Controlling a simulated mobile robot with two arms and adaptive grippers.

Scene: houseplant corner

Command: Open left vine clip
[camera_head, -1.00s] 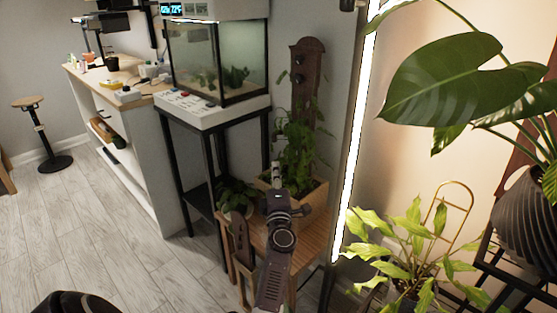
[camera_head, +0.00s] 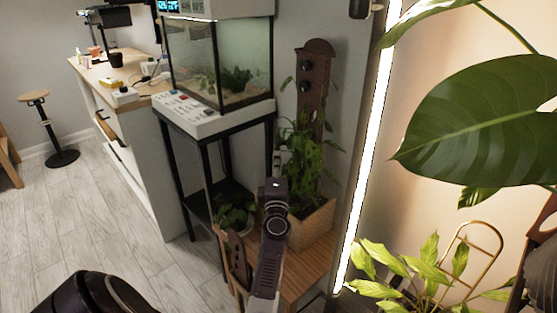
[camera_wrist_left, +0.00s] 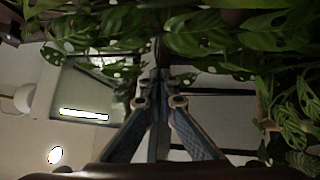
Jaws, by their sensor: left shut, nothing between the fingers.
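My left gripper (camera_head: 277,158) is shut and empty. It stands just left of a leafy vine (camera_head: 303,150) in a wooden planter box (camera_head: 313,228). Behind the vine rises a brown wooden board (camera_head: 315,110) with dark round knobs on its upper part. I cannot make out the left vine clip for certain; leaves and my gripper cover the lower board. In the left wrist view the gripper's fingers (camera_wrist_left: 158,76) are together, with holed leaves (camera_wrist_left: 220,35) close above and around the tips. My right gripper is not in view.
A glass tank (camera_head: 235,65) on a white-topped black stand (camera_head: 205,125) is left of the vine. A small potted plant (camera_head: 236,208) sits lower left. A bright light strip (camera_head: 372,150) and large leaves (camera_head: 480,120) stand at right.

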